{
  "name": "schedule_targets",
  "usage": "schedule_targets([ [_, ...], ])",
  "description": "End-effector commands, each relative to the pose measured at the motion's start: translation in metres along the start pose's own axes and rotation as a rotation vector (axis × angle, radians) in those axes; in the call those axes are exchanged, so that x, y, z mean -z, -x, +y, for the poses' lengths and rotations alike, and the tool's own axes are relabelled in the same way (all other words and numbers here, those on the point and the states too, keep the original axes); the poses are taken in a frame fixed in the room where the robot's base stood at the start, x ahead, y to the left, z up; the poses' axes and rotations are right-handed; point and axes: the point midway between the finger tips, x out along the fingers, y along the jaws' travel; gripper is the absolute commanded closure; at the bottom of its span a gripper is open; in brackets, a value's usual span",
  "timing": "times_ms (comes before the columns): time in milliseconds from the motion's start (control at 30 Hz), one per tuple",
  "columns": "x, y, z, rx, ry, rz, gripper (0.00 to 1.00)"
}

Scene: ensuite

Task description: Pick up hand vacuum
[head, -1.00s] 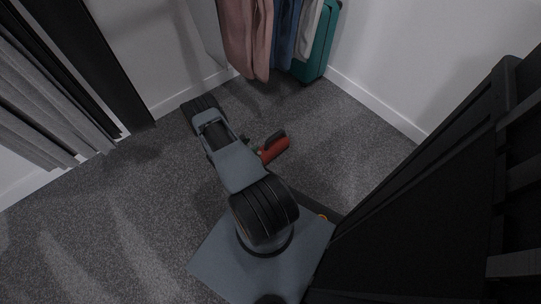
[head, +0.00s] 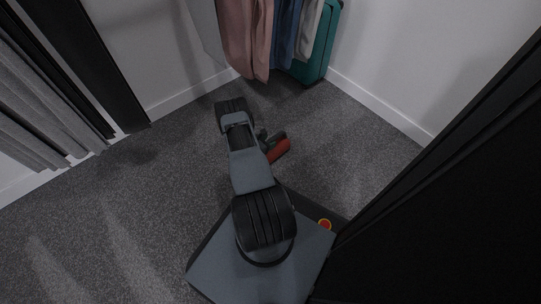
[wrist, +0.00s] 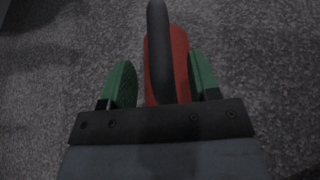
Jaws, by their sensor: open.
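The hand vacuum (head: 279,151) has a red body and a dark handle and rests on the grey carpet. In the head view my arm partly covers it. In the wrist view the hand vacuum (wrist: 181,62) lies straight ahead, with its dark handle toward the camera. My gripper (wrist: 163,78) is open, with one green fingertip on each side of the hand vacuum. I cannot tell whether either finger touches it. My gripper is mostly hidden behind my arm in the head view.
Hanging clothes (head: 250,38) and a teal suitcase (head: 320,45) are at the back wall. A grey curtain (head: 40,115) hangs at the left. A large dark piece of furniture (head: 450,210) stands close on the right. Carpet is clear at the left.

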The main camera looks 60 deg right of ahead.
Motion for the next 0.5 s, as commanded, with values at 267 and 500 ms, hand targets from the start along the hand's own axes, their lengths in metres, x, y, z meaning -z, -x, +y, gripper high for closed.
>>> schedule_targets([
  [267, 0.001, -0.021, 0.000, 0.000, -0.001, 0.000, 0.44],
  [500, 0.000, -0.020, 0.000, -0.001, 0.000, 0.000, 0.47],
])
